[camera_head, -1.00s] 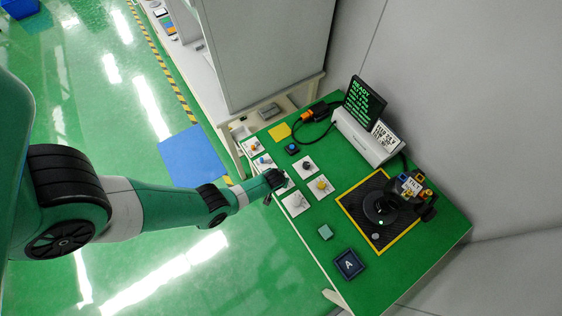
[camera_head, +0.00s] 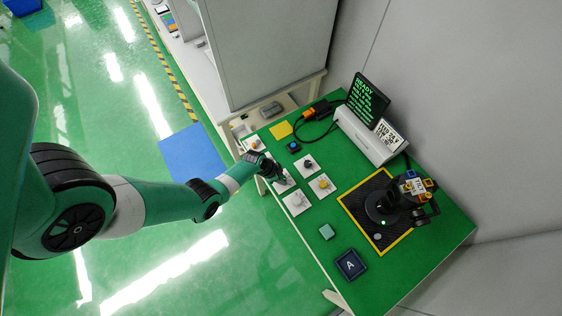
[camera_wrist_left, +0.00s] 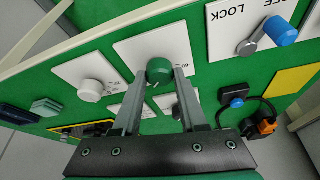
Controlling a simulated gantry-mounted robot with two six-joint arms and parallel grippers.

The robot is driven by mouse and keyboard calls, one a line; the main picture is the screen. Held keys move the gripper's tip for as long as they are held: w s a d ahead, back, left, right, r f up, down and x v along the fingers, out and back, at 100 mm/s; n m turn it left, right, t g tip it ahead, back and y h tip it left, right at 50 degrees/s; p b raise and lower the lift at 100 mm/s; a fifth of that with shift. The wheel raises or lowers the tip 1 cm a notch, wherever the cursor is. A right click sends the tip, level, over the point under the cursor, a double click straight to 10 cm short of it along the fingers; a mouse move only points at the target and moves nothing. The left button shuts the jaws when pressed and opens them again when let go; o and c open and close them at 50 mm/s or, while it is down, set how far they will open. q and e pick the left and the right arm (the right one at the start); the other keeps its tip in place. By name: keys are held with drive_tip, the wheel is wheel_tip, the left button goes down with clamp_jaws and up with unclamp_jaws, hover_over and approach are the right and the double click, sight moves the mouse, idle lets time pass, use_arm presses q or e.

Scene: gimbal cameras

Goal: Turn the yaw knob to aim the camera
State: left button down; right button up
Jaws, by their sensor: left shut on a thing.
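My left gripper (camera_head: 280,178) is at the row of white control plates on the green table. In the left wrist view, its two fingers (camera_wrist_left: 160,80) are shut on a dark green round knob (camera_wrist_left: 158,70), one on each side. The knob sits on a white plate (camera_wrist_left: 128,50) whose markings are mostly covered, so its label is unreadable. The gimbal camera (camera_head: 412,186) stands on a black round base (camera_head: 383,209) within a yellow-edged mat (camera_head: 352,207). My right gripper is not in view.
Nearby plates carry a white knob (camera_wrist_left: 91,90), a yellow knob (camera_head: 322,184) and a blue-tipped lever (camera_wrist_left: 280,30) marked LOCK. A screen (camera_head: 366,98) reading READY stands at the back. A dark tile marked A (camera_head: 351,264) and a teal block (camera_head: 326,232) lie in front.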

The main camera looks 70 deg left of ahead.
use_arm(q)
drive_tip(key=shift+m+h+b, duration=0.3)
drive_tip(key=shift+m+h, duration=0.1)
drive_tip(key=shift+m, duration=0.7)
drive_tip(key=shift+c, duration=2.2)
unclamp_jaws()
drive_tip(key=p+v, duration=1.1)
drive_tip(key=p, duration=0.1)
drive_tip(key=shift+a+r, duration=0.2)
drive_tip(key=shift+r, duration=0.1)
